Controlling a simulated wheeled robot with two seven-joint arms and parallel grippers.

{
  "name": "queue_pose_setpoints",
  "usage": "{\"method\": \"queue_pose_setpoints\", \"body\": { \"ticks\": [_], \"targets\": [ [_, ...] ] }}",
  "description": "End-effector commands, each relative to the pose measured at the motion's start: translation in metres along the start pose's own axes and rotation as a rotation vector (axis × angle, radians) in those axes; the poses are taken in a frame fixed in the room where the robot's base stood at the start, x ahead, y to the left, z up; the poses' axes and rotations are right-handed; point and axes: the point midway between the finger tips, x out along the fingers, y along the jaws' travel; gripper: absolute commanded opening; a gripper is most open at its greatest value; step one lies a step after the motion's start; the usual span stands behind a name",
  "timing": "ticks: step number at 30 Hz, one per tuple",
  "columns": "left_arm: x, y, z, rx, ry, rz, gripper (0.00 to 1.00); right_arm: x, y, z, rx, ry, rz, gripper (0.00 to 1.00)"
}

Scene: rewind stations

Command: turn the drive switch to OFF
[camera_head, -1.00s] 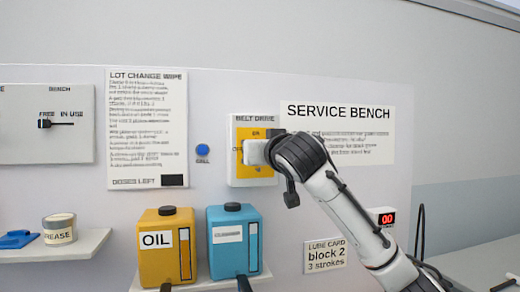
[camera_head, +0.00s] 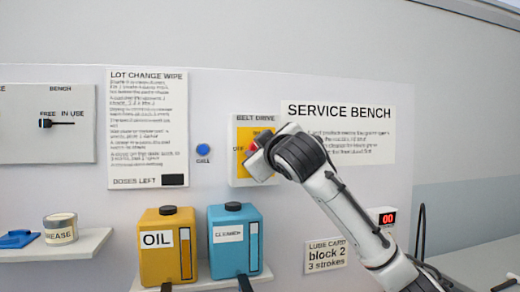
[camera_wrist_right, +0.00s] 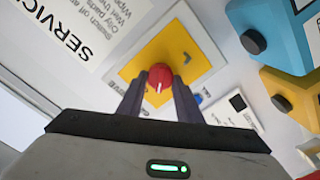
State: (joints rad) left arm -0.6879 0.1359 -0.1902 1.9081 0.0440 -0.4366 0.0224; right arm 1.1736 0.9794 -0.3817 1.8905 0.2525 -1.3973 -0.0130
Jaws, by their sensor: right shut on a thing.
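The drive switch is a red knob (camera_wrist_right: 159,78) with a white pointer mark, on a yellow plate (camera_wrist_right: 190,62) in the right wrist view. In the head view the belt drive box (camera_head: 239,122) is white with a yellow face, and the red knob (camera_head: 253,146) shows only in part beside my gripper. My right gripper (camera_wrist_right: 158,92) is shut on the red knob, one finger on each side. In the head view the right gripper (camera_head: 258,158) is tilted against the box's front and hides most of its lettering. My left gripper is not in view.
A blue call button (camera_head: 203,150) is left of the box. A yellow oil can (camera_head: 160,262) and a blue cleaner can (camera_head: 224,262) stand on a shelf below. A grease tin (camera_head: 60,236) is on the left shelf. A red display (camera_head: 388,218) is at right.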

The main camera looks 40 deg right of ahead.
Motion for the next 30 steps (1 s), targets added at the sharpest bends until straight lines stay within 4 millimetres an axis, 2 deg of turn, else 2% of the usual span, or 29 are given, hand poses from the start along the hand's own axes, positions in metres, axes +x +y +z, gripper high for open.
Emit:
{"method": "queue_pose_setpoints", "body": {
  "ticks": [18,30],
  "targets": [
    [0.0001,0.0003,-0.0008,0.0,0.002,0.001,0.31,-0.0003,-0.0023,0.0005,-0.575,0.0,0.0,0.1],
    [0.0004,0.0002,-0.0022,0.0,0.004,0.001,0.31,-0.0003,-0.0034,0.0012,-0.825,0.001,0.0,0.1]
  ]
}}
